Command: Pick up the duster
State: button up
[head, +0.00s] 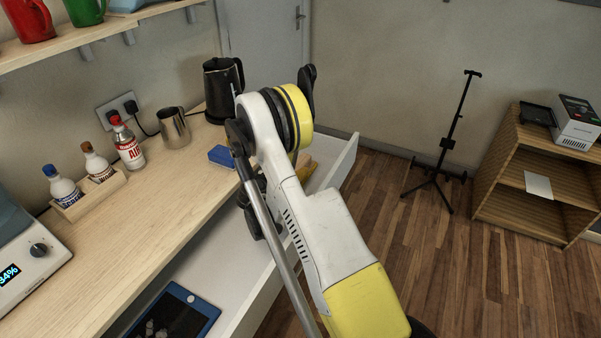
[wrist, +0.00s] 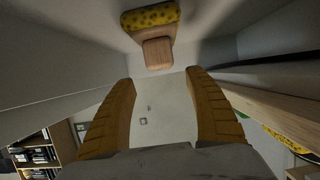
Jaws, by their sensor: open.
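In the wrist view, what looks like the duster (wrist: 150,18) has a yellow, dark-spotted head and a short wooden handle. It lies against a pale surface, apparently inside the open white drawer (head: 343,165). My gripper (wrist: 160,77) is open, with its two ridged yellow-brown fingers spread and nothing between them. The wooden handle shows just beyond the fingertips, nearly in line with the gap and apart from them. In the head view my arm hides most of the gripper and the drawer's middle. A small yellow patch shows beside the arm there, and I cannot tell what it is.
The wooden counter (head: 150,235) runs along the left with a blue block (head: 222,156), a metal jug (head: 174,128), a black kettle (head: 222,90) and bottles. A tablet (head: 175,318) lies in the drawer's near part. A tripod stand (head: 447,145) and shelf unit (head: 530,180) stand across open floor.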

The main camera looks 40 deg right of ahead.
jog(key=b+x, duration=0.3)
jog(key=x, duration=0.4)
jog(key=shift+w+d+f, duration=0.1)
jog(key=shift+w+d, duration=0.05)
jog(key=shift+w, duration=0.05)
jog(key=c, duration=1.4)
